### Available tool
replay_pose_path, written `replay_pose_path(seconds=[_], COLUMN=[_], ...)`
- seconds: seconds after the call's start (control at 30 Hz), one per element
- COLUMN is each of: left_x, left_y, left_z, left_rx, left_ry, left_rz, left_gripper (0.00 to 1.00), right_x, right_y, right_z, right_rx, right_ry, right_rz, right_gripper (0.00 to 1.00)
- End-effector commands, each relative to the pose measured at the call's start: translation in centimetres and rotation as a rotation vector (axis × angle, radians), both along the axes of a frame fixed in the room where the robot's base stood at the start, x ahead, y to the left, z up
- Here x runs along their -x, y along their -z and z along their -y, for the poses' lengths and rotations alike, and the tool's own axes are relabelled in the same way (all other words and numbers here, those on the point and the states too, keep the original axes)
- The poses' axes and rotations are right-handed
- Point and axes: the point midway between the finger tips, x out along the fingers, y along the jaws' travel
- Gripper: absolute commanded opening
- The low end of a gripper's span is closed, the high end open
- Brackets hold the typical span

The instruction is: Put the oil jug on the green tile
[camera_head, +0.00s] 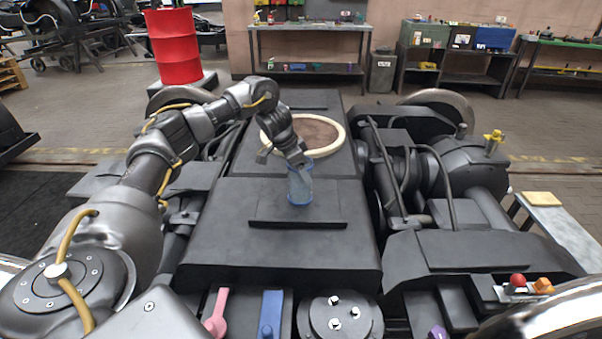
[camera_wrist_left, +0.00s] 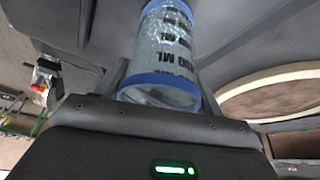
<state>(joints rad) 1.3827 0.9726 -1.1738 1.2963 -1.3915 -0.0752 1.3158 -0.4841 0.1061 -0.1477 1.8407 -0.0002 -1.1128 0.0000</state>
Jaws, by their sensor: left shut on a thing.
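The oil jug (camera_head: 300,186) is a clear blue-tinted vessel with blue bands, in the middle of the head view over the dark bogie's centre. My left gripper (camera_head: 298,162) is shut on it from above and behind. In the left wrist view the jug (camera_wrist_left: 168,45) shows black ML markings and lies between the fingers. I cannot tell whether its base touches the bogie top. I see no green tile in either view. My right gripper is not in view.
The dark bogie frame (camera_head: 215,245) fills the middle, with a raised plate by the jug and a pale ring (camera_head: 338,138) behind. A yellow tile (camera_head: 543,199) lies on a side table (camera_head: 565,228) at right. Pink (camera_head: 217,312) and blue (camera_head: 271,315) tools lie in front. A red drum (camera_head: 174,47) stands behind.

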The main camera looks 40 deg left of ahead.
Motion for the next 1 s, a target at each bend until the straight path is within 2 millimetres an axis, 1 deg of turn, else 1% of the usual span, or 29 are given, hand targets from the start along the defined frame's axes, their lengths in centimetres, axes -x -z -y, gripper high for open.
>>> replay_pose_path(seconds=[0.3,0.33,0.5,0.83,0.93,1.0], left_x=[0.0,0.0,0.0,0.0,0.3,0.7], left_y=[0.1,0.2,0.2,-0.1,-1.2,-2.3], left_z=[0.0,0.0,0.0,0.0,-0.2,-0.4], left_rx=[0.0,0.0,0.0,-0.001,0.0,0.0], left_ry=[0.0,0.0,0.0,0.001,0.0,-0.001], left_rz=[0.0,-0.001,0.0,0.002,0.002,0.004], left_gripper=[0.29,0.7,0.9,0.9,0.9,0.9], right_x=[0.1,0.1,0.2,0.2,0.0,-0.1], right_y=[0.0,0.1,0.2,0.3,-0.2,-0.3], right_z=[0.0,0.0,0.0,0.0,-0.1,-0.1], right_rx=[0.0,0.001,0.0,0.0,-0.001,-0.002], right_ry=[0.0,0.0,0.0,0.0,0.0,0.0], right_rz=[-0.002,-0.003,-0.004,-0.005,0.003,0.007], right_gripper=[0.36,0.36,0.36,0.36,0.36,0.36])
